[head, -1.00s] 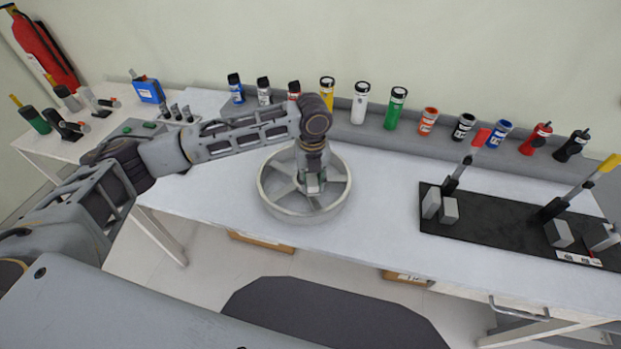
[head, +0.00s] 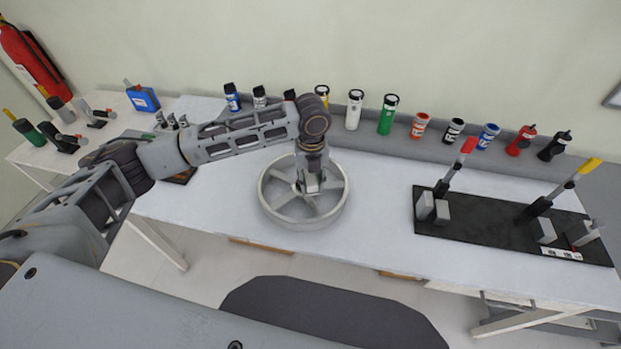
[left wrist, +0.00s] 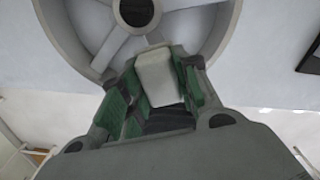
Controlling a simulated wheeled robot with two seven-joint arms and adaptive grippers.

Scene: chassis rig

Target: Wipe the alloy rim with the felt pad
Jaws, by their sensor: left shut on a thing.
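The alloy rim (head: 341,204) is a pale grey spoked wheel lying flat on the white bench in the head view. In the left wrist view, part of the rim (left wrist: 226,22) with its spokes and dark hub fills the top. My left gripper (head: 310,185) points down over the rim. In the left wrist view the left gripper (left wrist: 160,85) has green-lined fingers shut on a pale block, the felt pad (left wrist: 156,77). I cannot tell whether the pad touches the rim. My right gripper is not in view.
Several bottles and cans, such as a green one (head: 388,114), stand along the back of the bench. A black board (head: 480,237) with upright clamps lies at the right. The white bench top (head: 385,220) between rim and board is clear.

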